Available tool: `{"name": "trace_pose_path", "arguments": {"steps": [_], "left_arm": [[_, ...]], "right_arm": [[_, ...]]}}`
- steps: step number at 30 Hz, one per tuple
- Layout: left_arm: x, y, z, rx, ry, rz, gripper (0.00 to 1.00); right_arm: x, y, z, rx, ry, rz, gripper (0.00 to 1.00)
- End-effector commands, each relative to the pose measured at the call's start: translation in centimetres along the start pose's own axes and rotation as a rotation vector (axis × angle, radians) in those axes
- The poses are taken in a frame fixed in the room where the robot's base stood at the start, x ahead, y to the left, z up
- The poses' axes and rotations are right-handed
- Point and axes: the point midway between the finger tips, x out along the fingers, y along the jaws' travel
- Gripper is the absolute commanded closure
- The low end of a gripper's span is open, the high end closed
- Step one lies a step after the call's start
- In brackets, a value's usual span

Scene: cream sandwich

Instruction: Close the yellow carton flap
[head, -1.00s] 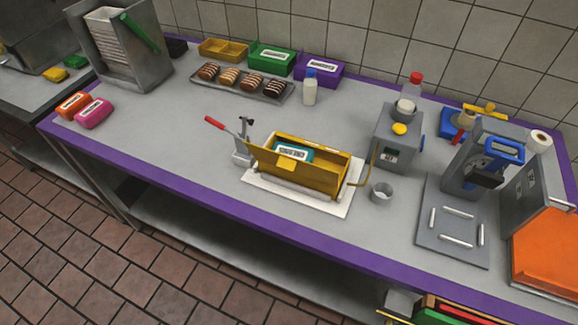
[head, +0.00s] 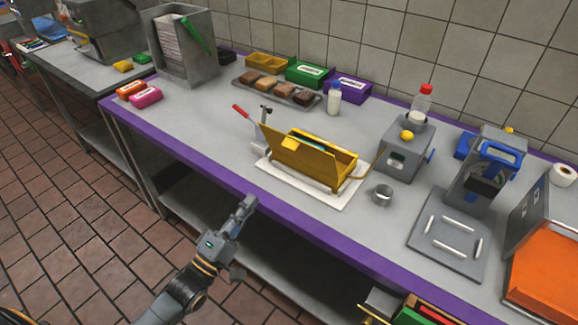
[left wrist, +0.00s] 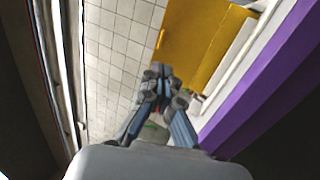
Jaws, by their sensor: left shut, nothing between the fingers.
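The yellow carton (head: 345,159) sits on a white mat (head: 325,199) near the front edge of the table. Its front flap (head: 295,163) stands up, tilted, with its left corner high, and the top is open. Only a sliver of the teal pack (head: 290,145) inside shows behind the flap. My left gripper (head: 246,203) is shut and empty, in front of the purple table edge, left of and below the carton and apart from it. In the left wrist view the fingers (left wrist: 160,72) point toward the yellow panel (left wrist: 195,45). My right gripper is not in view.
A red-handled device (head: 258,140) stands close at the carton's left end. A metal cup (head: 382,194) and a grey machine (head: 404,150) stand to its right. A tray of bars (head: 277,90) and a bottle (head: 333,98) are behind.

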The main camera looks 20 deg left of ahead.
Motion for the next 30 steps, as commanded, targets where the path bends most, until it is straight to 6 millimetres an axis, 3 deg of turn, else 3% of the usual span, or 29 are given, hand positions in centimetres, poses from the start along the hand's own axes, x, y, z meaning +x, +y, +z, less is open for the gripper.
{"name": "trace_pose_path", "arguments": {"steps": [3, 6, 18, 24, 30], "left_arm": [[1.8, 0.3, 0.0, 0.001, 0.001, 0.002, 1.0], [3.8, 0.3, 0.0, 0.001, 0.002, 0.002, 1.0], [11.7, 0.1, 0.0, 0.003, 0.002, -0.003, 1.0], [13.3, -0.1, 0.0, 0.004, 0.002, -0.004, 1.0], [13.5, -0.2, 0.0, 0.003, 0.001, -0.006, 1.0]], "right_arm": [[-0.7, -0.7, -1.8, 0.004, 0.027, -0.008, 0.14], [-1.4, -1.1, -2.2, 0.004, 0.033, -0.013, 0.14], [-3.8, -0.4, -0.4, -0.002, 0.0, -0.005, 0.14], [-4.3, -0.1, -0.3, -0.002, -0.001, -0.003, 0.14], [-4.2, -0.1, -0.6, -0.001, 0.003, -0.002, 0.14]]}}
